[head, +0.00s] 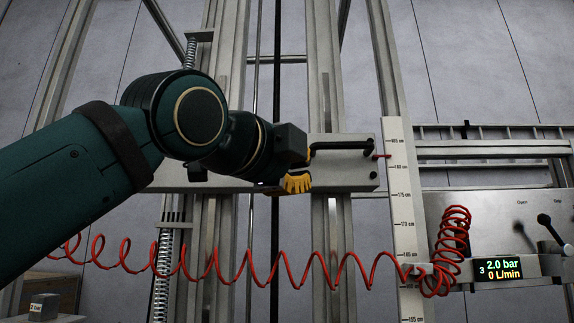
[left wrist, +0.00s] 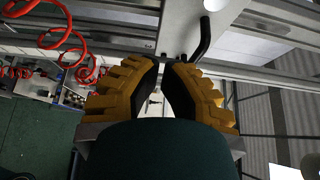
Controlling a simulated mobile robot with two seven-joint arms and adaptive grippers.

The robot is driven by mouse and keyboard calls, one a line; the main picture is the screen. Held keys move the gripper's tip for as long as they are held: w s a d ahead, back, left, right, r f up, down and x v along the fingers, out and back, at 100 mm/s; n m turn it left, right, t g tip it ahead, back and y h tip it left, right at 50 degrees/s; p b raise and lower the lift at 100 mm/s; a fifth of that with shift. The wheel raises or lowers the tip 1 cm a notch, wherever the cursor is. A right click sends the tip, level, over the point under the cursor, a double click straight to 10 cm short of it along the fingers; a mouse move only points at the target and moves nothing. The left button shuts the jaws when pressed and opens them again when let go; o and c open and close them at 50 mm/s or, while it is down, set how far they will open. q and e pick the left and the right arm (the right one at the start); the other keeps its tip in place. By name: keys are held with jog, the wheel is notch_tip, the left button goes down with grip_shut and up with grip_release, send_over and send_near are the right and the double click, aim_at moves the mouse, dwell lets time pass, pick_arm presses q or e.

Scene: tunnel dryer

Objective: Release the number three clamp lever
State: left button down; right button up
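A black bent lever (head: 342,146) sits on the face of a grey metal crossbar block, its long arm lying roughly level. I cannot read a number on it. My left gripper (head: 298,184), with yellow fingers, is just left of and below the lever's bent end. In the left wrist view the gripper (left wrist: 168,64) has a narrow gap between its dark-padded fingers, with nothing clearly held. The lever (left wrist: 204,38) shows there just beyond the right fingertip; I cannot tell whether they touch. My right gripper is not in view.
A ruled upright scale (head: 404,200) stands right of the crossbar, with a small red pointer (head: 381,156) beside it. A coiled red hose (head: 330,272) runs below my arm. At right, a panel carries a display (head: 498,269) marked 3 and a black-knobbed handle (head: 550,228).

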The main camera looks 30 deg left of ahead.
pick_arm(q)
jog(key=w, duration=0.7)
jog(key=shift+w+p, duration=0.1)
jog(key=shift+p, duration=0.3)
jog(key=a, duration=0.1)
jog(key=s+a, duration=0.1)
jog(key=a, duration=0.2)
jog(key=shift+s+b, duration=0.3)
jog(key=shift+d, duration=0.1)
jog(key=shift+s, duration=0.15)
